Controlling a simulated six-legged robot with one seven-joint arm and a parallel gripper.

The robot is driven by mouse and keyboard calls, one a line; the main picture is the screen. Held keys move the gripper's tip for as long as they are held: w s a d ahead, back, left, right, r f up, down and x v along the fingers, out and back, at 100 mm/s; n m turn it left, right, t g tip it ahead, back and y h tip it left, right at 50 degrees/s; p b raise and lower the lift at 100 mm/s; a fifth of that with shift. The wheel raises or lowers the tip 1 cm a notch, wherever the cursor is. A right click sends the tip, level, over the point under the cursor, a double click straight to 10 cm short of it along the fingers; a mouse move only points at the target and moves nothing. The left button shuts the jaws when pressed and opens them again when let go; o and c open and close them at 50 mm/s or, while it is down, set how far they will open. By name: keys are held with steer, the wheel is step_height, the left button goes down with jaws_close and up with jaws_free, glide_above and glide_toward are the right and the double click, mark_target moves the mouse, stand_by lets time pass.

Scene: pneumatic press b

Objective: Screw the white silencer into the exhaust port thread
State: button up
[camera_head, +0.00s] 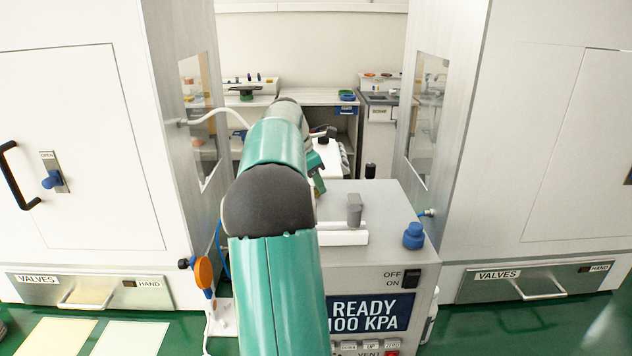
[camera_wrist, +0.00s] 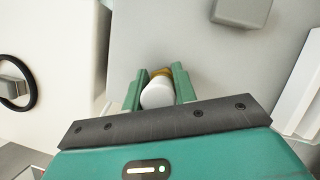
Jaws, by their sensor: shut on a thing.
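The white silencer (camera_wrist: 158,93) sits between the two green fingers of my gripper (camera_wrist: 158,88) in the wrist view. My gripper is shut on it. A brass-coloured band (camera_wrist: 161,72) shows at the silencer's far end, against or close to a grey surface (camera_wrist: 150,35). I cannot tell whether the thread is engaged, and the exhaust port itself is hidden behind the silencer. In the head view my teal arm covers the middle, and only part of my gripper shows beside the grey press unit (camera_head: 385,205); the silencer is hidden there.
The press unit carries a blue knob (camera_head: 414,236), a grey block (camera_head: 354,209) and a display (camera_head: 368,313) reading READY 100 KPA. Tall grey cabinets (camera_head: 95,130) (camera_head: 540,130) stand on both sides. A grey block (camera_wrist: 241,10) and a round black-rimmed part (camera_wrist: 14,85) flank my gripper.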

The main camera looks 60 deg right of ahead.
steer(key=shift+m+g+y, duration=0.3)
steer(key=shift+m, duration=0.5)
steer(key=o, duration=0.5)
steer(key=shift+n+h, duration=0.4)
steer(key=shift+n, duration=0.5)
steer(key=shift+w+d+n+t, duration=0.1)
steer(key=shift+n+t, duration=0.4)
steer(key=shift+n, duration=0.3)
